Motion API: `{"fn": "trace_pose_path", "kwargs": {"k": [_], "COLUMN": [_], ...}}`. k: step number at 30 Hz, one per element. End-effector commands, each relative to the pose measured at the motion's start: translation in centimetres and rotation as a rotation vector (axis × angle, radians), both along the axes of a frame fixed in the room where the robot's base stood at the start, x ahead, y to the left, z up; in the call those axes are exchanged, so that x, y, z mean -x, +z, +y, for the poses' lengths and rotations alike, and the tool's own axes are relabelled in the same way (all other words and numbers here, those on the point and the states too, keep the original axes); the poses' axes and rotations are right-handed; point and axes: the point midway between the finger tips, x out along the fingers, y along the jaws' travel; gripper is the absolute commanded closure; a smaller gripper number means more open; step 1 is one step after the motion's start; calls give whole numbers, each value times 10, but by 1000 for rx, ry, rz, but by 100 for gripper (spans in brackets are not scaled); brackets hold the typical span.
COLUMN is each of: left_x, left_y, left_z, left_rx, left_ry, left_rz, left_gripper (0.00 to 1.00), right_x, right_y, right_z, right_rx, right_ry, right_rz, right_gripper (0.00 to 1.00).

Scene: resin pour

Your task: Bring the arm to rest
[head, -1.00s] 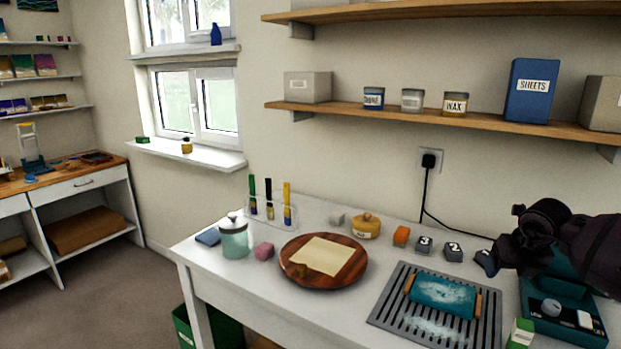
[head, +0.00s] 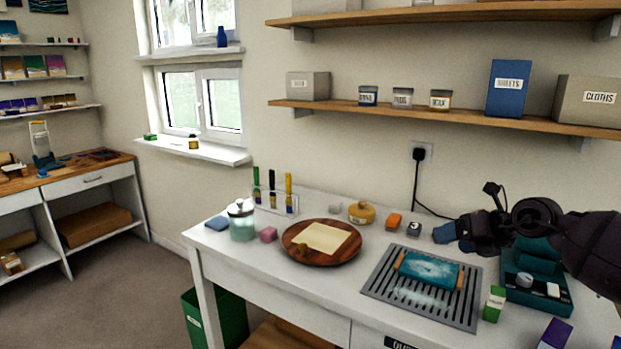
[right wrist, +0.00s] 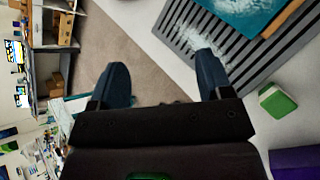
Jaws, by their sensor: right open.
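My right arm comes in from the right in the head view, with the right gripper (head: 447,236) raised over the back right of the white bench. In the right wrist view its two blue fingers (right wrist: 162,80) stand wide apart with nothing between them. Beyond them that view shows floor and part of the bench. My left gripper is in neither view.
The bench holds a grey slatted rack (head: 376,291) bearing a teal tray (head: 430,268), a teal device (head: 538,290), a green-and-white box (head: 494,304) and a round wooden board (head: 295,250). A shelf (head: 450,115) runs above. Floor (head: 120,300) at left is clear.

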Motion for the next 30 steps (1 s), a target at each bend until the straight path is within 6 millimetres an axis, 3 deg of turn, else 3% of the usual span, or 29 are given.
{"fn": "trace_pose_path", "kwargs": {"k": [1,3,6,10,14,17,23,30], "left_x": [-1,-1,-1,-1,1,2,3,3], "left_y": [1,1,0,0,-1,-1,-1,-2], "left_z": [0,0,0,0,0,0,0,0], "left_rx": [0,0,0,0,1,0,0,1], "left_ry": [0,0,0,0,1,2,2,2], "left_rz": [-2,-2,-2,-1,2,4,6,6], "left_gripper": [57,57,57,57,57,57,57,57], "right_x": [2,6,14,26,39,51,85,151], "right_y": [7,17,25,24,7,-19,-90,-181], "right_z": [23,49,78,100,104,99,80,64], "right_rx": [-104,-265,-498,-802,-1091,-1290,-1581,-1808], "right_ry": [28,49,43,-32,-185,-349,-708,-1117], "right_rz": [-29,-64,-90,-80,-23,52,242,493], "right_gripper": [28,28,28,28,28,28,28,28]}}
